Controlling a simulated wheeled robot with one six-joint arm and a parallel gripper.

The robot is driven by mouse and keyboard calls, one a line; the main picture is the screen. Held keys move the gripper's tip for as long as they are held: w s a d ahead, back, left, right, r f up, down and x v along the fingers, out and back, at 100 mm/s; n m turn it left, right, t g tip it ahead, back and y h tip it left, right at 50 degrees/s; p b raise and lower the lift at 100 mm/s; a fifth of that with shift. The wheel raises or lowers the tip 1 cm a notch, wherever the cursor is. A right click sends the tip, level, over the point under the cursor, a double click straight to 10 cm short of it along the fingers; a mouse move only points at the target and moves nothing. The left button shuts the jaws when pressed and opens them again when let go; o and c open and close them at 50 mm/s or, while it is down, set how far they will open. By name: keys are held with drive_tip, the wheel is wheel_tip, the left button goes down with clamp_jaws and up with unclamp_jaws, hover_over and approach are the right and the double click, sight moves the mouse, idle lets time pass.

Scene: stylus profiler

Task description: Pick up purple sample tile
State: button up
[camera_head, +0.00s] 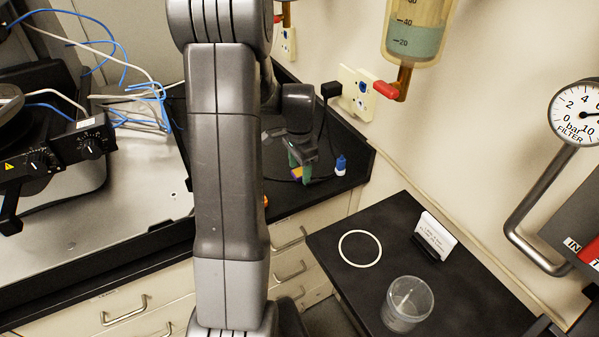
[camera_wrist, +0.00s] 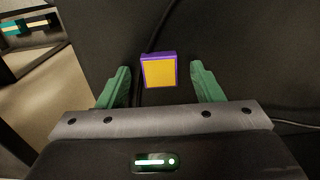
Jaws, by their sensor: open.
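The purple sample tile (camera_wrist: 159,71) shows in the wrist view as a small square with a purple edge and a yellow-orange top face. It lies on the black counter, between and slightly beyond the fingertips of my gripper (camera_wrist: 158,78). The two green fingers stand apart on either side, with a gap between each finger and the tile. In the head view my gripper (camera_head: 299,170) is low over the back corner of the counter, and a bit of the tile (camera_head: 296,173) shows beside the fingers. My arm hides part of the counter there.
A small blue-capped bottle (camera_head: 340,166) stands just right of my gripper. A black cable (camera_head: 325,125) runs down the wall onto the counter. The profiler's metal base (camera_head: 110,205) is at left. A lower black table at right holds a clear cup (camera_head: 407,305) and a white ring (camera_head: 344,236).

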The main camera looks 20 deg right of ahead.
sight(299, 172)
drive_tip(key=shift+f, duration=0.1)
drive_tip(key=c, duration=1.1)
drive_tip(key=shift+o, duration=0.2)
wheel_tip(299, 172, up, 10)
drive_tip(key=b, duration=0.1)
drive_tip(key=o, duration=0.3)
clamp_jaws()
